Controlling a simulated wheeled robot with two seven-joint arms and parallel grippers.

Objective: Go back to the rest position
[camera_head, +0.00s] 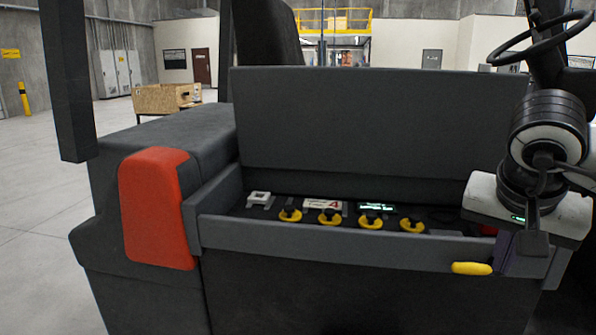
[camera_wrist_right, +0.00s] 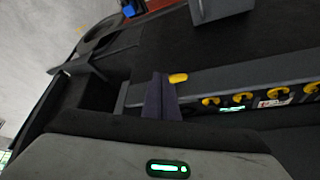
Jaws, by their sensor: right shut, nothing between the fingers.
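My right gripper (camera_head: 507,262) is at the right end of the vehicle's open front compartment in the head view, with its dark purple fingers hanging down at the front wall. It is shut with nothing between the fingers. In the right wrist view the fingers (camera_wrist_right: 160,78) lie together, side by side. A yellow handle-like piece (camera_head: 472,268) on the front wall is just left of the fingers; it also shows close beside them in the right wrist view (camera_wrist_right: 178,78). I cannot tell whether they touch. My left gripper is in neither view. No copper tube is visible.
Several yellow knobs (camera_head: 330,217) and small displays (camera_head: 376,207) sit inside the compartment behind its front wall (camera_head: 330,240). A tall grey panel (camera_head: 370,120) stands behind. A red-orange cover (camera_head: 157,208) is at left, a steering wheel (camera_head: 540,38) at upper right. Open floor lies far left.

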